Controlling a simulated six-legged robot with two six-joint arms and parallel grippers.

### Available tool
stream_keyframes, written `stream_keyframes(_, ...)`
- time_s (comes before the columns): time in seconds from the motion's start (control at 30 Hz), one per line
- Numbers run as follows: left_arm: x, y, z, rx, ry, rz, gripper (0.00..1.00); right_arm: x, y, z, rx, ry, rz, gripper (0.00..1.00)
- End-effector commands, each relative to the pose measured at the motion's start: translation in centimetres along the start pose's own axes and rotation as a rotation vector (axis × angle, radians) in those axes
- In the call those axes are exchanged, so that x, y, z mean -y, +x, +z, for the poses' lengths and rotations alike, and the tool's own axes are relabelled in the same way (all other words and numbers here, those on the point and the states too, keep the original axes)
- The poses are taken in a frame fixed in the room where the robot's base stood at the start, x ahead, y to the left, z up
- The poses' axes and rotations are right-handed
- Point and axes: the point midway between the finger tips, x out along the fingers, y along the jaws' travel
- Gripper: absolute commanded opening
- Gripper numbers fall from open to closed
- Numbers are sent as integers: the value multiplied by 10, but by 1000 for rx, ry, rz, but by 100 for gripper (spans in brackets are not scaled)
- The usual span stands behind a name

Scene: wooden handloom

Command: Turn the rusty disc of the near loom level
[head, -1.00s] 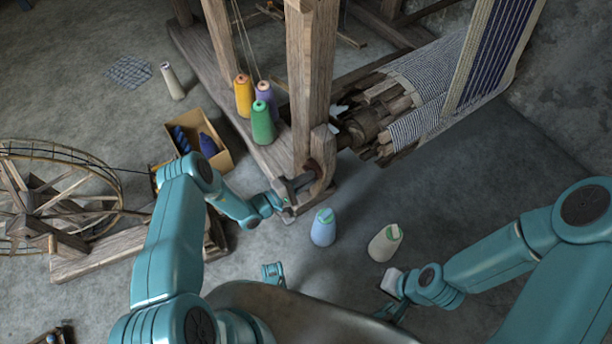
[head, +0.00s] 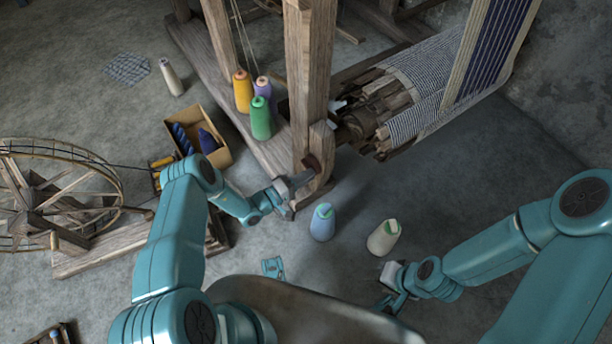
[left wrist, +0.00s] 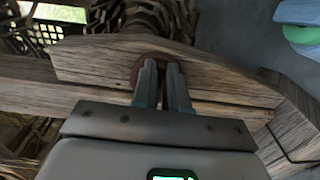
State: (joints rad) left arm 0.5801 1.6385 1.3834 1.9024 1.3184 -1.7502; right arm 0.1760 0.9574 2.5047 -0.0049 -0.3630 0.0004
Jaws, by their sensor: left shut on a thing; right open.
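The rusty disc (head: 312,162) is a small red-brown piece on the side of the near loom's wooden post, at the end of the cloth roller. In the left wrist view a rusty edge of it (left wrist: 137,70) shows beside the fingertips; the fingers hide most of it, and its tilt is hard to tell. My left gripper (head: 304,179) is shut on the disc; its fingers (left wrist: 162,66) reach to the beam there. My right gripper (head: 384,300) is open and empty, low over the floor at the lower right.
Yellow, purple and green cones (head: 261,118) stand on the loom's base beam. A spinning wheel (head: 60,195) and an open box (head: 219,147) are at left. Floor right of the loom is clear.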

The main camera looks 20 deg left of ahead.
Motion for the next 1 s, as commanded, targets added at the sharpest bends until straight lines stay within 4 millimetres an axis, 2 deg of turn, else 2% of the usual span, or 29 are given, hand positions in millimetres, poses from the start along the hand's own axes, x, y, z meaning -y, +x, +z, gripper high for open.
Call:
stream_keyframes(0.17,1,0,0,0,2,-2,0,0,0,0,0,0,0,43)
stream_keyframes(0.2,1,0,0,0,2,-2,23,0,0,0,0,0,0,43)
stream_keyframes(0.27,1,0,0,0,2,-2,38,0,0,0,0,0,0,43)
stream_keyframes(0.73,0,-4,0,-1,0,-1,38,1,-2,0,0,0,0,43)
stream_keyframes(0.87,-2,-24,-1,-4,-1,-2,38,3,-8,0,0,0,0,43)
stream_keyframes(1.0,-3,-60,-2,-7,-2,-3,38,6,-16,0,0,0,0,43)
